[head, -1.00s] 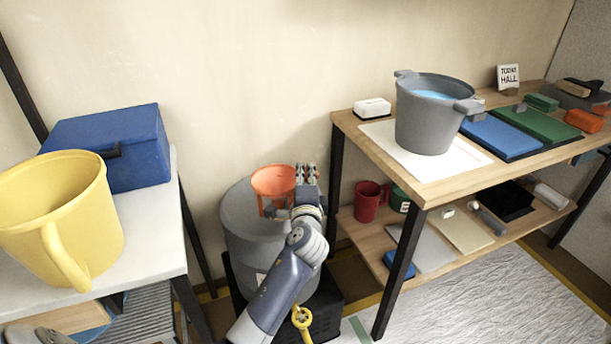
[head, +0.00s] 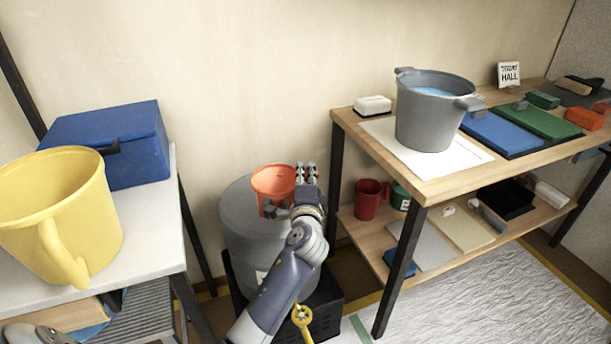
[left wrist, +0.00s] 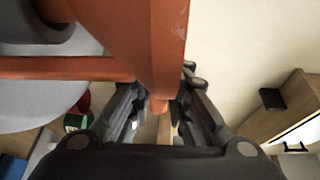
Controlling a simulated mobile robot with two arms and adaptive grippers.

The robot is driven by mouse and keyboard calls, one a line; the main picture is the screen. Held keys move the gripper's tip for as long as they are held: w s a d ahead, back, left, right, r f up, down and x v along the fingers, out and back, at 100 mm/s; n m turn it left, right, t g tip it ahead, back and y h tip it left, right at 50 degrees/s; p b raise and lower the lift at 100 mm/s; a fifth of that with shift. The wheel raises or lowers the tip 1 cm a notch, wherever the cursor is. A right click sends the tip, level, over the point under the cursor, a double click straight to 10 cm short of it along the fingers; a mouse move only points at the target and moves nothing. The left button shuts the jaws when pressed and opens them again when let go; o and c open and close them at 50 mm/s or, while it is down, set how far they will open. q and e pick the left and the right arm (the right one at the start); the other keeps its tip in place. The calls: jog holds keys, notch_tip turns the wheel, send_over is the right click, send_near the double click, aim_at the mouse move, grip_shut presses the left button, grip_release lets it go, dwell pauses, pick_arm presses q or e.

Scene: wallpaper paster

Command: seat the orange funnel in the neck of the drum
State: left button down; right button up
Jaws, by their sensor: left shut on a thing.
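The orange funnel (head: 273,180) is over the top of the grey drum (head: 250,228), between the table and the bench. My left gripper (head: 306,175) is at the funnel's right side, shut on a part of it. In the left wrist view the funnel (left wrist: 160,40) fills the upper middle, and its lower end lies between the fingers (left wrist: 160,112). The drum's pale top (left wrist: 40,108) shows at the left, with a dark round neck (left wrist: 35,28) at the upper left. The funnel's spout is hidden, so I cannot tell whether it is in the neck. My right gripper is not in view.
A wooden bench (head: 440,185) with a grey pot (head: 430,115) stands right. A yellow valve handle (head: 302,317) is low by the drum.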

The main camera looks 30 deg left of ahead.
aim_at(286, 192)
pick_arm(q)
jog(key=shift+f, duration=0.1)
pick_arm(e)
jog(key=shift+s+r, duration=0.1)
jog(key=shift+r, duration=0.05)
pick_arm(q)
jog(key=c, duration=1.4)
grip_release()
jog(key=shift+f, duration=0.1)
jog(key=shift+c, duration=0.2)
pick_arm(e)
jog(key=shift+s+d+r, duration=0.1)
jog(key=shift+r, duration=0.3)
pick_arm(q)
jog(key=shift+s+d, duration=0.15)
jog(key=shift+s, duration=0.05)
jog(key=v, duration=1.1)
jog(key=shift+s, duration=0.25)
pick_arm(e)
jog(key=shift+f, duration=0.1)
